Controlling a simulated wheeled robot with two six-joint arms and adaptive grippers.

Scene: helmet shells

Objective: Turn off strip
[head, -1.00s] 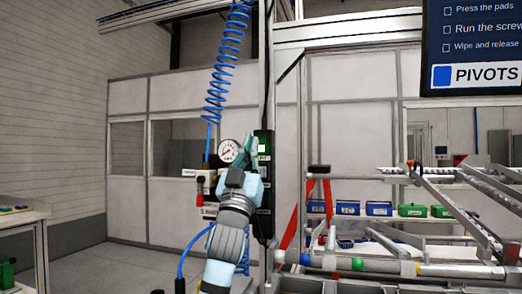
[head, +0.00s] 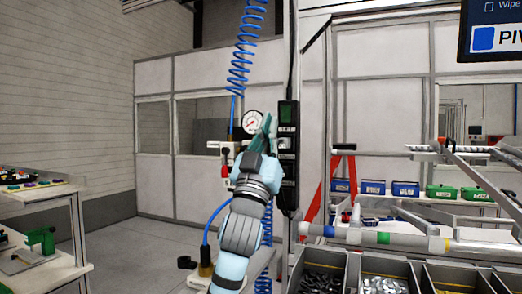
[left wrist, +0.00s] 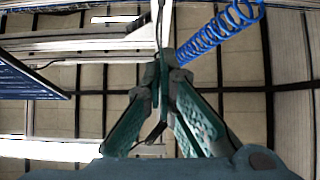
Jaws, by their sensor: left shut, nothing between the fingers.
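The strip (head: 289,160) is a tall black power strip with several outlets, fixed upright to a grey post in the head view. Its switch (head: 287,114) near the top shows dark green, without a bright glow. My left gripper (head: 267,121) is shut and empty, fingers pointing up, just left of the strip's upper part in the picture. Whether it touches the strip cannot be told. In the left wrist view the shut green fingers (left wrist: 163,62) meet at the tips; I cannot make out the strip there. My right gripper is not in view.
A pressure gauge (head: 252,122) and a blue coiled hose (head: 240,65) are left of the post, close to my left gripper. Bins of parts (head: 383,283) stand at lower right. A red stand (head: 311,205) is right of the post. A shelf (head: 55,190) stands at far left.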

